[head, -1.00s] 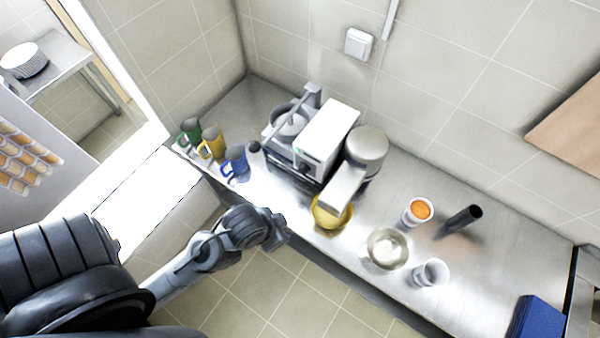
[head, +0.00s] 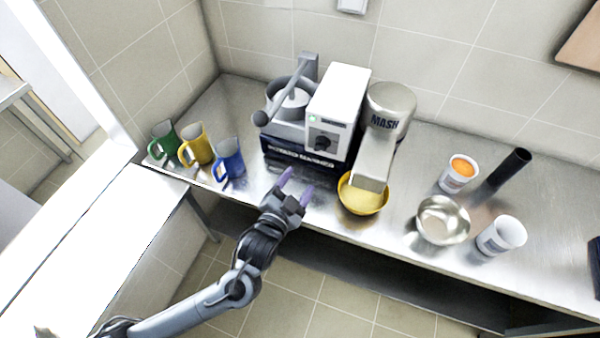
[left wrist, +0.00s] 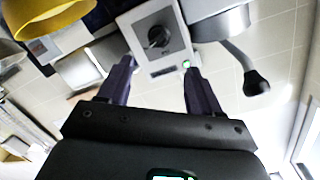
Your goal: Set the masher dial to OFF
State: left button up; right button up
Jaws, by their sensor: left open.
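The potato masher machine (head: 335,92) stands on the steel counter, with a white control box, a grey hopper with a lever at its left and a cylinder marked MASH at its right. The black round masher dial (head: 323,143) is on the front of the control box, with a small green light above it. In the left wrist view the dial (left wrist: 157,38) shows between and beyond my fingers; its setting is too small to read. My left gripper (head: 295,186) is open and empty, in front of and below the dial, apart from it. My right gripper is not in view.
A yellow bowl (head: 362,199) sits under the masher's spout, close to the right of my left gripper. Green, yellow and blue jugs (head: 229,160) stand to the left. A metal bowl (head: 443,220) and cups (head: 502,236) stand to the right.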

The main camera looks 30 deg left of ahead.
aim_at(319, 150)
pick_arm(q)
jog(key=shift+m+t, duration=0.3)
jog(key=shift+t, duration=0.4)
jog(key=w+b, duration=0.2)
jog(key=w, duration=0.2)
jog(key=w+b, duration=0.2)
jog(key=w, duration=0.3)
jog(key=w+f+b, duration=0.1)
jog(key=w+b, duration=0.1)
jog(key=w, duration=0.2)
jog(key=shift+w+f, duration=0.1)
jog(key=shift+w, duration=0.25)
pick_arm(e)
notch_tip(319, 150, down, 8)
pick_arm(q)
jog(key=c, duration=1)
jog(key=shift+c, duration=0.2)
